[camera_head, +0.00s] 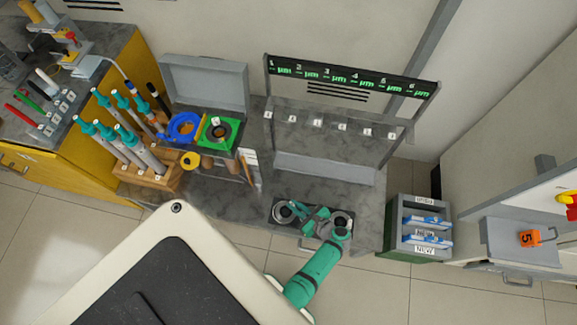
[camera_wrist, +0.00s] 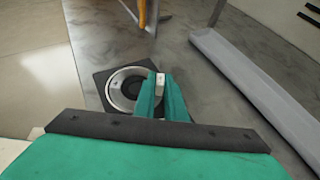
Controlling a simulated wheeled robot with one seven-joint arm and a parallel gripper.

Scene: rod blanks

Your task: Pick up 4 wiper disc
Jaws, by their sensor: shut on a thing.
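My gripper (camera_head: 315,213) is low over the front of the grey bench, above a dark pad with round metal-rimmed fixtures. In the wrist view, my gripper's green fingers (camera_wrist: 162,88) are shut on a small pale piece (camera_wrist: 159,81). Only its narrow end shows, so I cannot tell its number or whether it is a wiper disc. A round metal-rimmed fixture (camera_wrist: 124,92) lies just behind and left of the fingers. In the head view, one such fixture (camera_head: 284,212) shows left of my gripper and another (camera_head: 342,220) right of it, partly covered by my arm.
A rack (camera_head: 352,82) with a numbered display and small white tags stands at the back.

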